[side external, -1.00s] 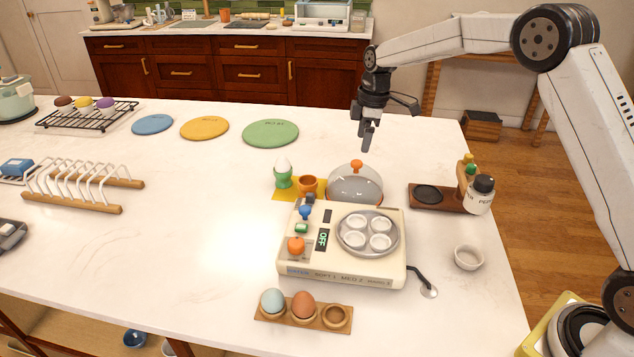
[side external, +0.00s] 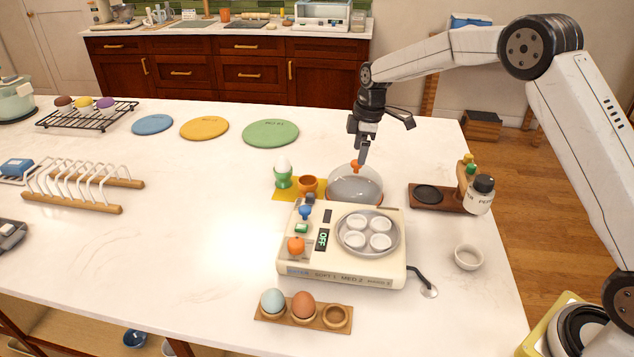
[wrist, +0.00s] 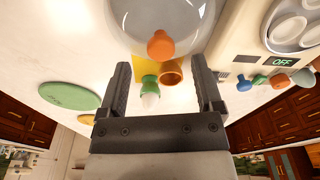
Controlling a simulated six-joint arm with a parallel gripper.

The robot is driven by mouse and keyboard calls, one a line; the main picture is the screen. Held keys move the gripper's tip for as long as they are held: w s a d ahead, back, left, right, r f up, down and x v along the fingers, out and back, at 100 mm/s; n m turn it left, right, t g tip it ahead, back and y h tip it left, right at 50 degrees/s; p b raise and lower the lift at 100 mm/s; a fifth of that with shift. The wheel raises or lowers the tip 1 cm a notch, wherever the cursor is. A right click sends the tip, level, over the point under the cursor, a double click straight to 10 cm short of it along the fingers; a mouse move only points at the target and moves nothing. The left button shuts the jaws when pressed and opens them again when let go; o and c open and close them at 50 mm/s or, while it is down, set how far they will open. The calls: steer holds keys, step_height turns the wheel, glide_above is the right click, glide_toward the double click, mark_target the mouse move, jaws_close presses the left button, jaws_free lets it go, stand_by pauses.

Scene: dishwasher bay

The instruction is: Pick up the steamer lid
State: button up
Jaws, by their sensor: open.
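The steamer lid (side external: 354,186) is a clear dome with an orange knob, standing on the white counter behind the egg cooker. In the wrist view the lid (wrist: 165,18) is at the top, and its orange knob (wrist: 160,45) shows between the finger lines. My gripper (side external: 362,155) is open, pointing down right above the knob. In the wrist view my gripper (wrist: 163,75) has its two fingers apart with nothing held. I cannot tell whether the fingertips reach down beside the knob.
The egg cooker (side external: 340,268) stands just in front of the lid. A green egg cup (side external: 284,181) and a small orange cup (side external: 307,185) stand close left. A wooden stand (side external: 446,208) with a pepper jar (side external: 480,194) is at right.

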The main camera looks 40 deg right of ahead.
mark_target(355, 178)
steer(key=shift+w+a+f, duration=0.1)
steer(key=shift+a+f, duration=0.05)
steer(key=shift+f, duration=0.95)
steer(key=shift+a+f, duration=0.15)
steer(key=shift+f, duration=0.9)
steer(key=shift+r, duration=0.1)
jaws_close()
